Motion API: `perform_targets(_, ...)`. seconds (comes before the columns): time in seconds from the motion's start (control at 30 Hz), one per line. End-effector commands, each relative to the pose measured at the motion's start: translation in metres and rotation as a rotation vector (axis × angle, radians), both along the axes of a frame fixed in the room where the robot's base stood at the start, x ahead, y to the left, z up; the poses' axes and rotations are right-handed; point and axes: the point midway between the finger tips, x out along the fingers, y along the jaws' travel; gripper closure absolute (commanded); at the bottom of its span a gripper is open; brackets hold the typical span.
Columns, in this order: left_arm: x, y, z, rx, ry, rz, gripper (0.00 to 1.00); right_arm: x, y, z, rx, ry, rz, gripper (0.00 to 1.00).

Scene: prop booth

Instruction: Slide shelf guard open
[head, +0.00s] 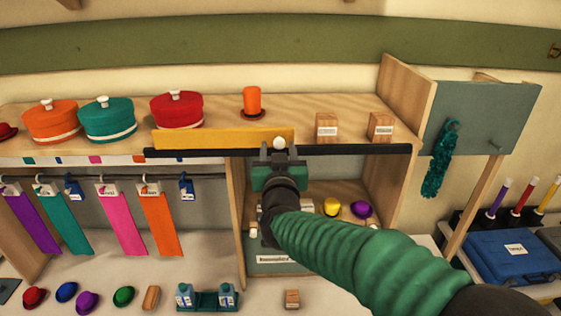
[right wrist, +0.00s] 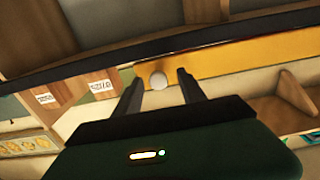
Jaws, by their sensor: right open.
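The shelf guard (head: 215,138) is a yellow panel along the shelf's front edge, sitting at a black rail (head: 350,150). It stands in front of the red box and the orange hat. A white round knob (head: 279,143) is near its right end. My right gripper (head: 279,153) is at the knob, with its fingers pointing toward it. In the right wrist view the guard (right wrist: 225,66) and knob (right wrist: 158,81) show between the open fingers (right wrist: 158,83). I cannot tell whether the fingers touch the knob. My left gripper is not in view.
On the shelf stand round boxes in orange (head: 51,121), teal (head: 107,120) and red (head: 177,110), an orange hat (head: 252,101) and two wooden blocks (head: 327,127). Ties (head: 115,218) hang below left. A grey panel (head: 485,118) with a teal boa stands right.

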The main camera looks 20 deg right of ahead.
Motion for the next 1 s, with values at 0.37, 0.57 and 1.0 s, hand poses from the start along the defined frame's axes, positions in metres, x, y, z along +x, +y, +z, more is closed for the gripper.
perform_targets(0.37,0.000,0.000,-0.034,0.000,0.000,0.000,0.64,-0.094,0.025,-0.003,0.002,-0.006,0.002,0.52)
perform_targets(0.57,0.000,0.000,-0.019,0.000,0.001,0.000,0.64,-0.138,0.041,0.007,0.000,0.004,0.006,0.52)
perform_targets(1.0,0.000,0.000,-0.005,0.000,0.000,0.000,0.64,-0.156,0.043,-0.002,0.000,0.001,0.000,0.52)
